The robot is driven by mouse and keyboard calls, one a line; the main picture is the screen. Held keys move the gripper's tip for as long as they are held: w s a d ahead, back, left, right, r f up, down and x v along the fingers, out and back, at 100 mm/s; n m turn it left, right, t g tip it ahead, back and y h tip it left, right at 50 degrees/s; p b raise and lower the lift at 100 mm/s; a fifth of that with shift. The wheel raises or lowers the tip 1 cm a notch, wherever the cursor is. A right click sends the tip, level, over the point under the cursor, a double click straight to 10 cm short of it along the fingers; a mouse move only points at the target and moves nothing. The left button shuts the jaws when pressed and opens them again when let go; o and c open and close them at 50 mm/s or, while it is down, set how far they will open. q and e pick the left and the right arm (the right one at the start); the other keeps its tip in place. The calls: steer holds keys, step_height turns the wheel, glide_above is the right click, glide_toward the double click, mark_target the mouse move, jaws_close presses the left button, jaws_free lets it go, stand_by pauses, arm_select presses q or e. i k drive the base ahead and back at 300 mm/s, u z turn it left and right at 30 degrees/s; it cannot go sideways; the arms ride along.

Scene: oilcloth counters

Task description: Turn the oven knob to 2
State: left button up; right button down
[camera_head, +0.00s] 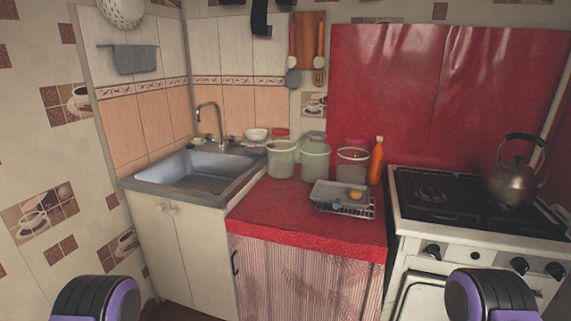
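The white stove with its oven (455,243) stands at the right. The oven door (422,295) below is partly hidden by a black and purple part of my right arm. Another such part of my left arm shows at the bottom left. Neither gripper is in view, and nothing touches the knobs.
A metal kettle (515,183) stands on the black hob grates (430,197). The red counter (290,215) left of the stove holds jars, an orange bottle (377,162) and a tray (338,196). A sink (190,172) is further left. The floor is mostly hidden.

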mark_target(434, 250)
steer(key=z, duration=0.5)
steer(key=k, duration=1.1)
steer(key=u, duration=0.2)
steer(key=i, duration=0.85)
steer(key=z, duration=0.6)
steer(key=i, duration=0.8)
steer(key=z, duration=0.8)
